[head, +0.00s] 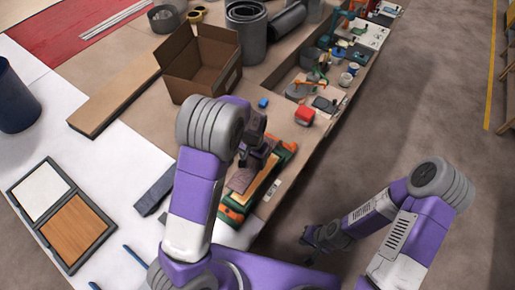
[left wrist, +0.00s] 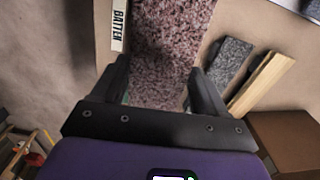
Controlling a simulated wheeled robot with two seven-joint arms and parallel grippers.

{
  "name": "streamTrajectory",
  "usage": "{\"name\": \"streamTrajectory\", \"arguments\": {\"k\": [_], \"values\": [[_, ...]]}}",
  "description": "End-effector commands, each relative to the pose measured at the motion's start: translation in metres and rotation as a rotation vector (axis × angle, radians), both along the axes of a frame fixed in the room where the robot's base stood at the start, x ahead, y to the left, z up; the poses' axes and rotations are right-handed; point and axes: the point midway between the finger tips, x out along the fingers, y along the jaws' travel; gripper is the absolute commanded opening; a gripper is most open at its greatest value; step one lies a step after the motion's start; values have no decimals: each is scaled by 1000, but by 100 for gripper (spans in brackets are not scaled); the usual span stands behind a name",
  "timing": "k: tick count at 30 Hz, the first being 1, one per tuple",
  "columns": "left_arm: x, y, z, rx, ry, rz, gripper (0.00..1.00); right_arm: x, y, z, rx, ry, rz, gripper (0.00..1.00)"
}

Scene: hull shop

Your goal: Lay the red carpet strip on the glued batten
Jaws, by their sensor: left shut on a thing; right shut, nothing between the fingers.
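The red carpet strip, a mottled dull red-purple piece (head: 240,181), is between the fingers of my left gripper (head: 257,160). In the left wrist view the strip (left wrist: 172,50) runs away from between the two dark fingers (left wrist: 160,92). My left gripper is shut on it. The pale batten (head: 264,181) lies in a green and orange holder (head: 231,214) at the bench edge, partly hidden by the strip and gripper. I cannot tell whether strip and batten touch. My right gripper (head: 309,237) is shut and empty, off the bench over the floor.
A white BATTEN label (head: 277,188) is beside the holder. A grey strip (head: 155,191) and a long wooden board (head: 118,94) lie to the left. An open cardboard box (head: 203,62), a blue cube (head: 263,103) and a red block (head: 305,116) stand beyond.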

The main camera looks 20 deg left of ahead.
Motion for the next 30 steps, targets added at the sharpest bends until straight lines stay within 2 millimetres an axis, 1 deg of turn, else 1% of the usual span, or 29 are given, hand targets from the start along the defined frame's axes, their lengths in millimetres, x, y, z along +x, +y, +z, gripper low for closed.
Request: {"name": "streamTrajectory", "arguments": {"k": [1, 2, 4, 8, 14, 24, 30], "values": [[6, -3, 1, -4, 2, -28, 43, -1, 0, 8, 0, 2, 1, 0], [9, -5, 0, -6, 3, -41, 43, -1, 0, 9, 0, 2, 1, 0], [12, -8, -3, -9, 2, -60, 43, -1, 0, 8, 0, 2, 1, 0], [13, -9, -10, -9, 2, -66, 43, -1, 0, 3, 0, 2, 1, 0], [12, -9, -27, -9, 2, -65, 43, 0, 0, -11, 0, 1, 0, 0], [12, -8, -68, -9, 2, -63, 43, -1, 0, -42, 0, 1, 0, 0], [12, -8, -85, -9, 1, -63, 43, -1, 0, -53, 0, 1, 0, 0]]}}
